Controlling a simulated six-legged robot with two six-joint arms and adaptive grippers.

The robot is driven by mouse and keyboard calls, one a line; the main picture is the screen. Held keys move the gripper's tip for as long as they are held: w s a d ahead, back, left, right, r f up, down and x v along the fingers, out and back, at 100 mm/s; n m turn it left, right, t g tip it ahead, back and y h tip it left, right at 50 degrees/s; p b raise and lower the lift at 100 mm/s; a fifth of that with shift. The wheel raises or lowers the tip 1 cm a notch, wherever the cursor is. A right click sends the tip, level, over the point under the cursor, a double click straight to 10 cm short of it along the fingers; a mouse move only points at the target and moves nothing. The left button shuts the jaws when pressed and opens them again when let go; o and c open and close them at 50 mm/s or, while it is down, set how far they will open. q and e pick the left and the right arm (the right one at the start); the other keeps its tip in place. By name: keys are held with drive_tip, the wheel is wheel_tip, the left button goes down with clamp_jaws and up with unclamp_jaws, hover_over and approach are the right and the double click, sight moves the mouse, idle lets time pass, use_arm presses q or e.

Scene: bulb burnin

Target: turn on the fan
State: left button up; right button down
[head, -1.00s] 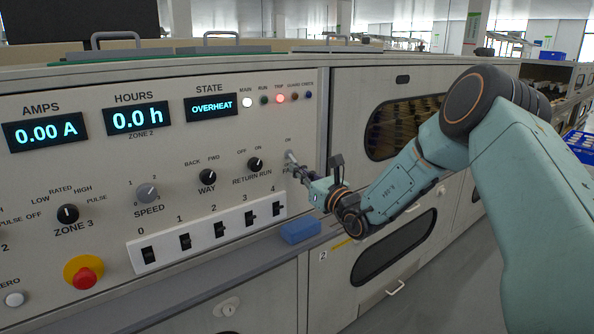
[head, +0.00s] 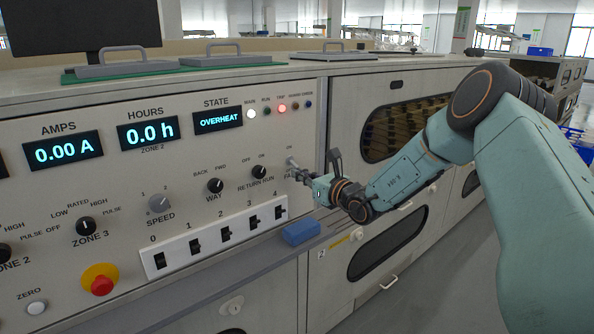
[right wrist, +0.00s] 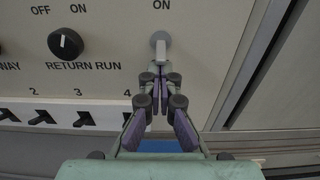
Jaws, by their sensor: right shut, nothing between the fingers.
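The fan switch (right wrist: 160,46) is a small toggle with a pale lever on a round grey base, with ON printed above it. In the head view the switch (head: 292,163) is at the right end of the front panel, with the FAN label partly hidden by my gripper. My right gripper (right wrist: 160,72) is shut and empty, its tips just below the lever in the wrist view. I cannot tell whether they touch it. In the head view the right gripper (head: 299,174) points at the panel from the right. My left gripper is not in view.
The RETURN RUN knob (right wrist: 66,43) is left of the switch. A row of numbered black rocker switches (head: 225,233) lies below. A blue block (head: 300,231) sits on the ledge under the gripper. The STATE display (head: 218,121) reads OVERHEAT, and the TRIP lamp (head: 282,108) glows red.

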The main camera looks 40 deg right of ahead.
sight(298, 166)
drive_tip(key=r+g+p, duration=0.1)
drive_tip(key=p, duration=0.1)
drive_tip(key=r+g+p, duration=0.1)
drive_tip(key=g+p, duration=0.1)
drive_tip(key=p, duration=0.1)
drive_tip(key=r+g+p, duration=0.1)
drive_tip(key=p, duration=0.1)
drive_tip(key=shift+s, duration=0.3)
drive_tip(key=shift+d+g+p, duration=0.1)
drive_tip(key=shift+g+p, duration=0.3)
drive_tip(key=shift+g, duration=0.2)
drive_tip(key=shift+f, duration=0.3)
drive_tip(key=shift+r, duration=0.85)
drive_tip(key=shift+r, duration=0.1)
